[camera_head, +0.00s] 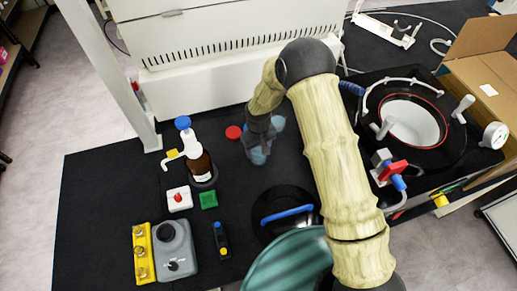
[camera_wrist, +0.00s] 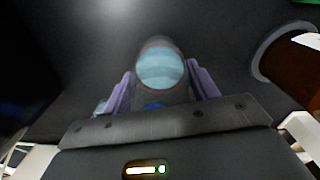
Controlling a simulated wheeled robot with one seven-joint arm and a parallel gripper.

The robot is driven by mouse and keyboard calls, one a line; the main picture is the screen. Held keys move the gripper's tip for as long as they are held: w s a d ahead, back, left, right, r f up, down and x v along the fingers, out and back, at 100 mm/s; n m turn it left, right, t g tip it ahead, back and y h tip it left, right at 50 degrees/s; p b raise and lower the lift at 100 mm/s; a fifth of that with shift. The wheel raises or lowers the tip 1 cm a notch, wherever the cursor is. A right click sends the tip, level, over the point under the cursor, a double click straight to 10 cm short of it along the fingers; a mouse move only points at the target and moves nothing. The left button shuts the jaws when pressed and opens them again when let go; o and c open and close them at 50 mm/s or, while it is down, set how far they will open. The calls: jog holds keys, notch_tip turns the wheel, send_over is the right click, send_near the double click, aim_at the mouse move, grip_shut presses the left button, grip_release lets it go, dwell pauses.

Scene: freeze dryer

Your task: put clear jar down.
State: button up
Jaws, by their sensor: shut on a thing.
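My gripper (camera_head: 258,140) is low over the black table, left of centre at the back, in the head view. It is shut on a clear jar (camera_head: 257,156) with a bluish tint. In the wrist view the clear jar (camera_wrist: 160,68) sits between the two purple fingers of my gripper (camera_wrist: 162,88), seen from above. I cannot tell whether its base touches the table. A second bluish vessel (camera_head: 278,122) stands just right of my gripper in the head view.
A brown bottle (camera_head: 200,165) with a blue cap stands to the left. A red cap (camera_head: 233,132) lies close by the gripper. A black round lid with a blue handle (camera_head: 287,214) is in front. The freeze dryer's chamber (camera_head: 412,122) is at right. Bare table (camera_head: 110,190) lies at left.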

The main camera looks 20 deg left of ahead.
jog(key=shift+f, duration=0.6)
jog(key=shift+f, duration=0.1)
jog(key=shift+f, duration=0.15)
jog(key=o, duration=1.1)
notch_tip(320, 180, up, 12)
jog(key=b, duration=0.3)
jog(key=shift+r, duration=0.25)
